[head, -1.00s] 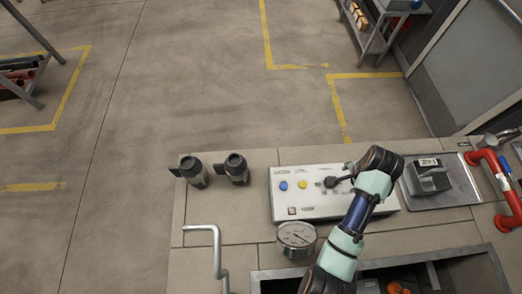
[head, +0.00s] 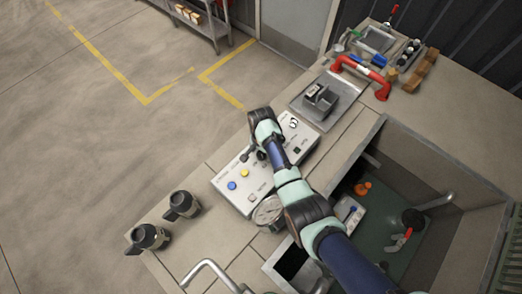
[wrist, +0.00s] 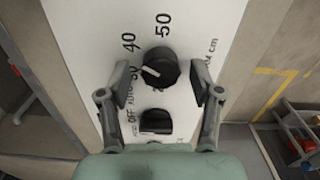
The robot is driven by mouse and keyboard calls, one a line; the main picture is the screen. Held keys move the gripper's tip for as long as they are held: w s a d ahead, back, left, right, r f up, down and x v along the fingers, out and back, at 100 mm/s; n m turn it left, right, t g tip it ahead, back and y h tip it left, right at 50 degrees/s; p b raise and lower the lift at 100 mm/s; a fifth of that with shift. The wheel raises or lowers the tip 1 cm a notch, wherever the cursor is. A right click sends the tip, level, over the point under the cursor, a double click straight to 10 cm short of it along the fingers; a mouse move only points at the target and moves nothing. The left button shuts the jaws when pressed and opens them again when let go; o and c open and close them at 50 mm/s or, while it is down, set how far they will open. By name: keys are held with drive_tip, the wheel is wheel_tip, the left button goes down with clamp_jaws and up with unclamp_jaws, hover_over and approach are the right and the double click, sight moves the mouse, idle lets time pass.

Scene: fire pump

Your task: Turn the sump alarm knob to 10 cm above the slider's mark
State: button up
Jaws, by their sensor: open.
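The sump alarm knob (wrist: 161,68) is black and round with a white pointer line, on a white panel. Its pointer aims left, roughly at a partly hidden mark that looks like 30; 40 and 50 are printed further round. My gripper (wrist: 158,84) is open, with one finger on each side of the knob; I cannot tell whether they touch it. In the head view my gripper (head: 256,154) is over the white control panel (head: 217,183), and the knob cannot be made out. I cannot identify the slider's mark.
A black selector (wrist: 155,122) marked OFF and AUTO sits just below the knob. The panel has a blue button (head: 232,186) and a yellow button (head: 244,173). A round gauge (head: 267,211) is near the panel. An open sump (head: 465,205) lies right, with an orange object (head: 362,188) inside.

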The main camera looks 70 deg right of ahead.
drive_tip(key=c, duration=1.1)
drive_tip(key=shift+c, duration=0.2)
drive_tip(key=shift+n, duration=0.3)
drive_tip(key=shift+r+n+p, duration=0.1)
drive_tip(key=shift+n+p, duration=0.55)
drive_tip(key=shift+n, duration=0.25)
drive_tip(key=n+p, duration=0.1)
drive_tip(key=n, duration=0.2)
drive_tip(key=shift+n, duration=0.3)
drive_tip(key=n+p, duration=0.1)
drive_tip(key=n, duration=0.4)
drive_tip(key=shift+n, duration=0.3)
drive_tip(key=o, duration=1.1)
